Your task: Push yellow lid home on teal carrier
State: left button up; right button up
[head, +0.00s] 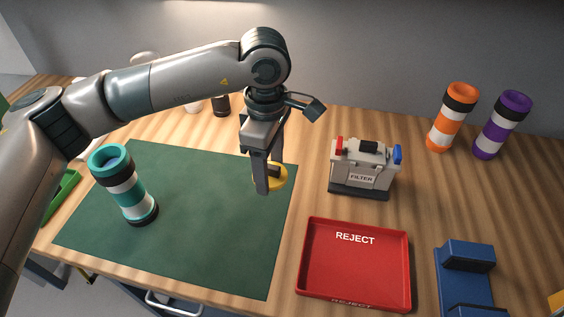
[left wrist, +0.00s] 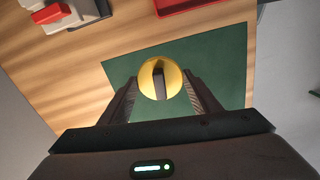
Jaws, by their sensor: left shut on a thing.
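The teal carrier (head: 124,184) stands on the left part of the green mat, a tube with white and black bands. Its teal top ring looks open, with a dark inside. The yellow lid (head: 277,179) is at the mat's right side, partly hidden by my fingers. My left gripper (head: 267,177) is shut on the lid, well to the right of the carrier. In the left wrist view the round lid (left wrist: 160,79) has a dark grip bar across it, between my two fingers. I cannot tell how high it is above the mat. My right gripper is not in view.
The green mat (head: 200,230) is clear between carrier and lid. A red reject tray (head: 355,265), a filter box (head: 362,172) and a blue holder (head: 466,275) are to the right. Orange (head: 453,117) and purple (head: 501,125) carriers stand at the back right.

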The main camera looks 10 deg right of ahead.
pick_arm(q)
jog(key=s+a+f+m, duration=0.1)
jog(key=a+m, duration=0.2)
jog(key=a, duration=0.5)
jog(key=s+a+f+m, duration=0.2)
jog(key=a+m, duration=0.2)
jog(key=a, duration=0.5)
jog(key=s+a+f+m, duration=0.1)
jog(key=a+m, duration=0.3)
jog(key=a, duration=0.4)
jog(key=shift+s+a+f, duration=0.15)
jog(key=shift+a+f, duration=0.1)
jog(key=shift+f, duration=0.4)
jog(key=shift+s+a+f+m, duration=0.1)
jog(key=shift+s+a+m, duration=0.2)
jog(key=shift+a+m, duration=0.2)
